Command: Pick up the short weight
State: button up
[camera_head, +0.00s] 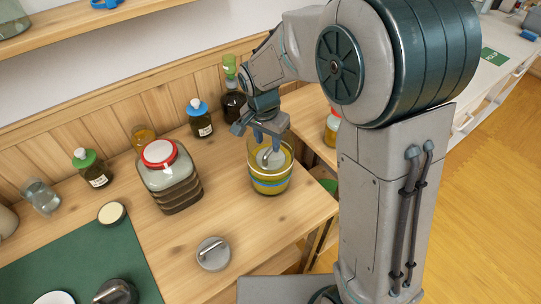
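My gripper (267,144) points down over the mouth of a glass jar (271,183) holding yellow-green contents. Its two fingers look apart, with nothing clearly between them. A pale grey piece (270,159) shows inside the jar below the fingers; its full shape is hidden by the glass and gripper. A round grey weight with a bar handle (213,254) lies on the wooden table in front of the jar. A darker round weight-like piece with a raised handle (116,293) sits on the green mat at the bottom edge. I cannot tell which is the short weight.
A large red-lidded jar (172,182) stands left of the open jar. A round lid (111,213) lies at the edge of the green mat (70,262). The table's right edge is close to the open jar.

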aim_at(270, 149)
jog(key=shift+w+d+f+p, duration=0.15)
jog(key=shift+f+p, duration=0.05)
jog(key=shift+f, duration=0.7)
jog(key=shift+w+d+f+p, duration=0.15)
jog(key=shift+f+p, duration=0.1)
jog(key=shift+f, duration=0.65)
jog(key=shift+w+d+f+p, duration=0.15)
jog(key=shift+f+p, duration=0.05)
jog(key=shift+f, duration=0.7)
grip_shut()
